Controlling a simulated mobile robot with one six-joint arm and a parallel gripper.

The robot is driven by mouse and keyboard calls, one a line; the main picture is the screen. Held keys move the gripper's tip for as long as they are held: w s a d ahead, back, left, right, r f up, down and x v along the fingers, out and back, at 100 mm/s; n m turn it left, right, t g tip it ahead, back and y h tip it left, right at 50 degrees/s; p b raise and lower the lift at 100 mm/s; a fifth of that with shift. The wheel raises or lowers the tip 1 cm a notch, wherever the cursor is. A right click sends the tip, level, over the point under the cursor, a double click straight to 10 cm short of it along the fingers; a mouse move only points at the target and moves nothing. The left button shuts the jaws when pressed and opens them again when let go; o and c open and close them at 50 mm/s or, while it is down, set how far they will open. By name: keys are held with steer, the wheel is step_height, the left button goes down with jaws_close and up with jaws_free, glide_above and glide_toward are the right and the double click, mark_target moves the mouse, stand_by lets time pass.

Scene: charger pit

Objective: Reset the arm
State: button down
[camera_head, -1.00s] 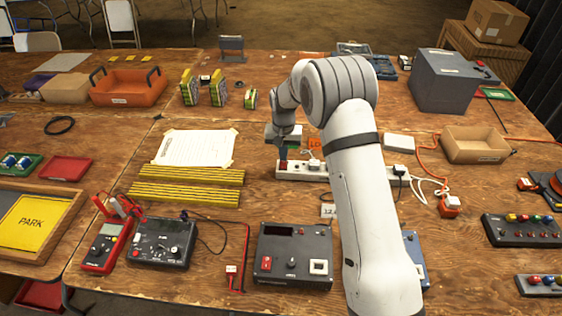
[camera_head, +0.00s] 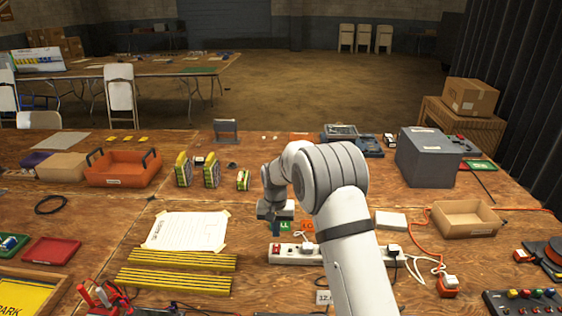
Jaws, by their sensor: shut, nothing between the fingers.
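My white arm reaches over the table from the lower right. My gripper (camera_head: 275,231) points down, shut and empty, just above or behind the left end of a white power strip (camera_head: 295,257). A red switch (camera_head: 276,248) shows on that end of the strip, just below the fingertips in the picture. I cannot tell the exact gap between them. My forearm hides some of the strip's middle.
A taped paper sheet (camera_head: 187,231) and yellow-black striped bars (camera_head: 176,281) lie left of the strip. An orange tray (camera_head: 124,170) stands further back. A grey box (camera_head: 428,158) and an open cardboard box (camera_head: 467,220) stand at right. Bare wood shows around the paper.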

steer(key=s+d+r+t, duration=0.1)
steer(key=s+d+r, duration=0.4)
steer(key=s+r, duration=0.25)
steer(key=s+d+r, duration=0.6)
steer(key=r, duration=0.3)
steer(key=s+d+r+t, duration=0.1)
steer(key=s+d, duration=0.2)
steer(key=s, duration=0.8)
steer(key=s+d+r, duration=0.2)
steer(key=s+d, duration=0.2)
steer(key=s, duration=0.7)
steer(key=shift+t, duration=0.4)
steer(key=shift+d, duration=0.1)
